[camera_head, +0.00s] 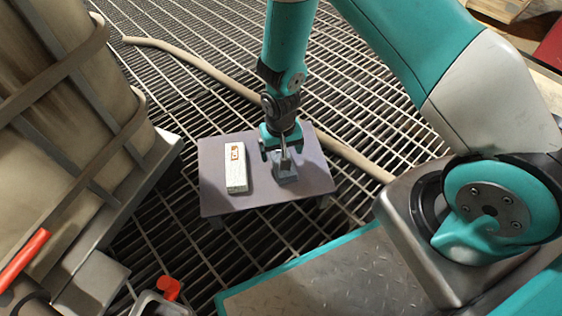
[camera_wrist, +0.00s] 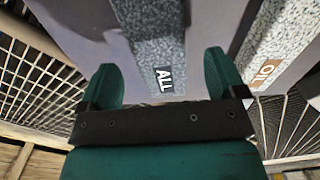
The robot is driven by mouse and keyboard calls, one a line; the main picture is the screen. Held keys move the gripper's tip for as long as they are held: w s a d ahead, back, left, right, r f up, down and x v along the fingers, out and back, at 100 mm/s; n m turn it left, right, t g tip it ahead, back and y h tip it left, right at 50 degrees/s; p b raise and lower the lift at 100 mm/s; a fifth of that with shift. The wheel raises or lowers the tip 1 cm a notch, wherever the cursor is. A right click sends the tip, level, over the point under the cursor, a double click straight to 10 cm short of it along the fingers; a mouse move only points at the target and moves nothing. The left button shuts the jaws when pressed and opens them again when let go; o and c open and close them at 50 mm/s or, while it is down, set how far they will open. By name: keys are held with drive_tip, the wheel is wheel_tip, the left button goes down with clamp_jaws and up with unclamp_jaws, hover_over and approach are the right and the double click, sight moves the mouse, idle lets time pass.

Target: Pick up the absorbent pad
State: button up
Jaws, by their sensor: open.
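Two block-shaped pads lie on a small grey table (camera_head: 215,190). One is a grey speckled pad marked "ALL" (camera_wrist: 160,45); in the head view this grey pad (camera_head: 289,174) is under my gripper, partly hidden. The other is a pale speckled pad (camera_head: 236,176) to its left, with an orange-brown label; in the wrist view this pale pad (camera_wrist: 285,40) is at the right and its label seems to read "OIL". My gripper (camera_head: 284,155) is open, pointing down over the grey pad. In the wrist view its fingers stand on either side of the "ALL" label, with gaps beside the pad.
A large strapped tank (camera_head: 60,120) stands at the left, with a red-handled valve (camera_head: 168,288) near the bottom. A beige hose (camera_head: 215,72) runs across the grated floor behind the table. Open grating lies around the table.

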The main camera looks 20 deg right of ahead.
wheel_tip(320, 180, down, 4)
drive_tip(key=shift+w+r+b, duration=0.1)
drive_tip(key=shift+r+b, duration=0.15)
drive_tip(key=shift+b, duration=0.7)
drive_tip(key=shift+r, duration=0.15)
drive_tip(key=c, duration=1)
drive_tip(key=shift+r, duration=0.1)
wheel_tip(320, 180, up, 20)
drive_tip(key=p, duration=1.2)
